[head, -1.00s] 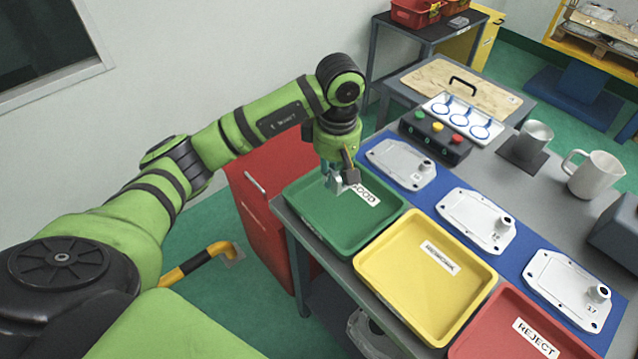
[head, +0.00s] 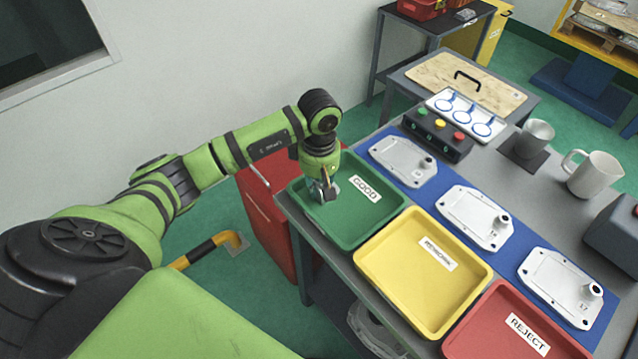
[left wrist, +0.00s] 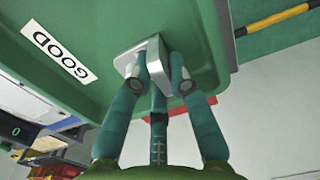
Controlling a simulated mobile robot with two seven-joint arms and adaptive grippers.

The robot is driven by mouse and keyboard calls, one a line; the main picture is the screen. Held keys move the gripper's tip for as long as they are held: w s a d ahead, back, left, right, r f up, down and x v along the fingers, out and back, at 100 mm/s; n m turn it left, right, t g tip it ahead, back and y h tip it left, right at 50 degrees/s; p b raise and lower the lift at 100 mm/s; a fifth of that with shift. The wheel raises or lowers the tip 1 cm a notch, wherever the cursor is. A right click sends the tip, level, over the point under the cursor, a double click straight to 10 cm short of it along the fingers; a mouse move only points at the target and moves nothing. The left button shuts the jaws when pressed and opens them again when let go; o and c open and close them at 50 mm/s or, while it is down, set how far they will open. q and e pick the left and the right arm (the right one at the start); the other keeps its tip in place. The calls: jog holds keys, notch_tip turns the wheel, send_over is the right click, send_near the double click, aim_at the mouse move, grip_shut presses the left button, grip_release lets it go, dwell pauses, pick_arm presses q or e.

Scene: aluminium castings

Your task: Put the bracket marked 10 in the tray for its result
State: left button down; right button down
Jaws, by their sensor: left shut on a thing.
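My left gripper (head: 325,196) is over the left part of the green tray labelled GOOD (head: 376,232). In the left wrist view the fingers (left wrist: 160,85) are shut on a small grey metal bracket (left wrist: 128,62), close to the tray floor; I cannot tell if it touches. No number is readable on the bracket. The yellow tray (head: 400,289), whose label is hard to read, and the red tray labelled REJECT (head: 480,345) look empty. My right gripper is not in view.
Three pale castings lie on a blue mat: one at the back (head: 403,160), one in the middle (head: 470,215), one in front (head: 555,287). A button box (head: 440,140), a metal cup (head: 533,138) and a white jug (head: 592,175) stand beyond.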

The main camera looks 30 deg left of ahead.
aim_at(319, 184)
pick_arm(q)
jog(key=c, duration=1.2)
grip_release()
jog(key=shift+f, duration=0.1)
jog(key=shift+r, duration=0.45)
notch_tip(319, 184, up, 12)
jog(key=b, duration=0.3)
jog(key=shift+f, duration=0.25)
